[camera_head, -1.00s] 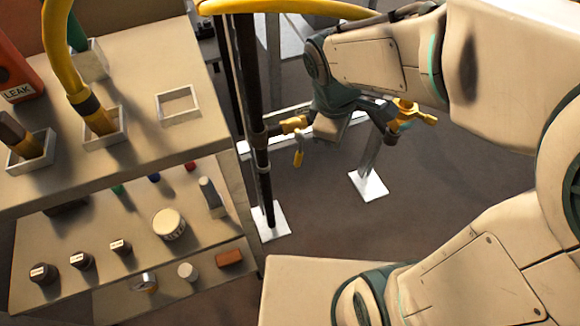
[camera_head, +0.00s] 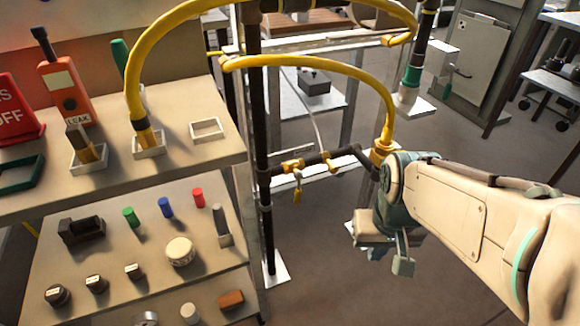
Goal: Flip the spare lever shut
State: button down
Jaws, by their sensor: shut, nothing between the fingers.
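A dark pipe (camera_head: 312,161) runs across beside the black upright post, with yellow valve fittings on it. One yellow lever (camera_head: 297,190) hangs down at its left end. A second yellow fitting (camera_head: 329,162) sits to the right of it. I cannot read which lever is marked spare. My gripper (camera_head: 403,264) is shut and empty. It hangs low to the right of these levers, apart from them, and the wrist partly hides it.
Yellow hoses (camera_head: 310,62) arch over the pipe and come down close to my wrist. The shelf unit (camera_head: 190,120) at left holds tools, several small caps and an orange leak detector (camera_head: 65,90). Open floor (camera_head: 340,285) lies below the pipe.

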aim_at(298, 175)
jog(key=u, duration=2.15)
jog(key=k, duration=0.85)
jog(key=z, duration=1.75)
jog(key=i, duration=1)
